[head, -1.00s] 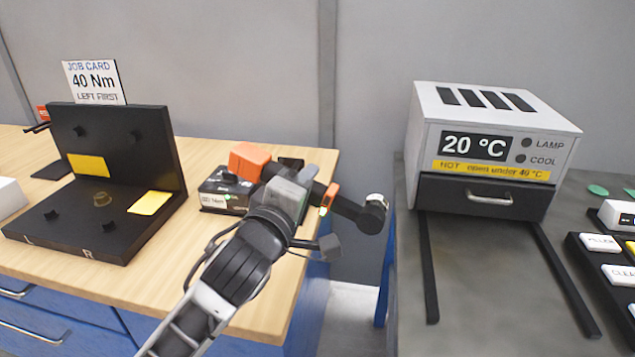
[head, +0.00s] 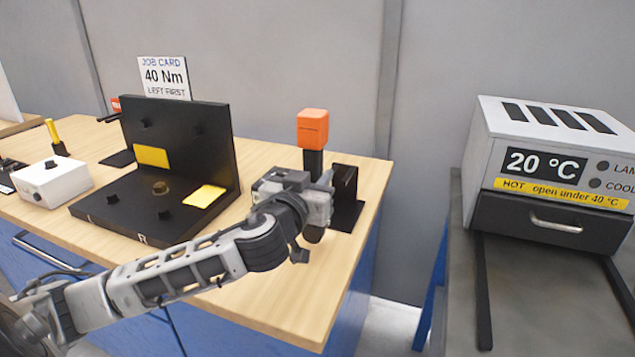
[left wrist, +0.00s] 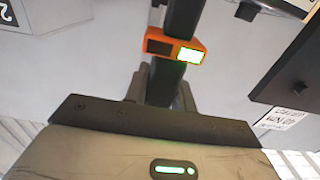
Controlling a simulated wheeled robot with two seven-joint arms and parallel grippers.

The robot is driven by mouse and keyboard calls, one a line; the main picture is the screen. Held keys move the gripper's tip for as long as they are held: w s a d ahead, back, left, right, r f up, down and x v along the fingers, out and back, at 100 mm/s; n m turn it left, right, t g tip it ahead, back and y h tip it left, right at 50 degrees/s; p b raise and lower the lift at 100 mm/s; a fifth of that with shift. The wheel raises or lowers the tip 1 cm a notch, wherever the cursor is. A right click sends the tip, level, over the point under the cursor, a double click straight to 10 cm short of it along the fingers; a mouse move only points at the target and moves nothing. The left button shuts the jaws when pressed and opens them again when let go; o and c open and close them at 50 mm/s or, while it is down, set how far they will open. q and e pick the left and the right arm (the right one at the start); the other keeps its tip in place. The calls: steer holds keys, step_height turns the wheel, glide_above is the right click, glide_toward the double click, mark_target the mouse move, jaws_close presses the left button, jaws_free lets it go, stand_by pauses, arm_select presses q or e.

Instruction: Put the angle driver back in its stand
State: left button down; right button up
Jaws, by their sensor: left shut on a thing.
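The angle driver has an orange end block (head: 313,128) and a dark shaft. It stands roughly upright in my left gripper (head: 318,195), which is shut on it. In the left wrist view its orange collar (left wrist: 178,48) with a lit green window shows just beyond the fingers (left wrist: 163,88). A black bracket with an upright plate (head: 345,188), which looks like the stand, is just right of the gripper on the bench. The gripper hides much of the driver; I cannot tell whether the driver touches the bracket. My right gripper is not in view.
On the wooden bench (head: 270,290), a black fixture (head: 205,145) with yellow pads and a job card (head: 164,78) stands left of the gripper. A white box (head: 52,180) is farther left. Across a gap at right is a grey oven (head: 545,130).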

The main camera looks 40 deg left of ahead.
arm_select(q)
steer(key=x, duration=0.4)
steer(key=shift+w+r, duration=0.25)
steer(key=shift+r, duration=0.1)
steer(key=shift+x, duration=0.95)
steer(key=shift+w+a+r, duration=0.1)
steer(key=shift+w+a, duration=0.1)
steer(key=shift+w, duration=0.4)
steer(key=shift+w+a, duration=0.15)
steer(key=shift+w, duration=0.45)
steer(key=shift+w+a, duration=0.1)
steer(key=shift+w, duration=0.3)
steer(key=shift+w+a, duration=0.15)
steer(key=shift+w, duration=0.45)
steer(key=shift+b+x, duration=0.55)
steer(key=shift+x, duration=1.35)
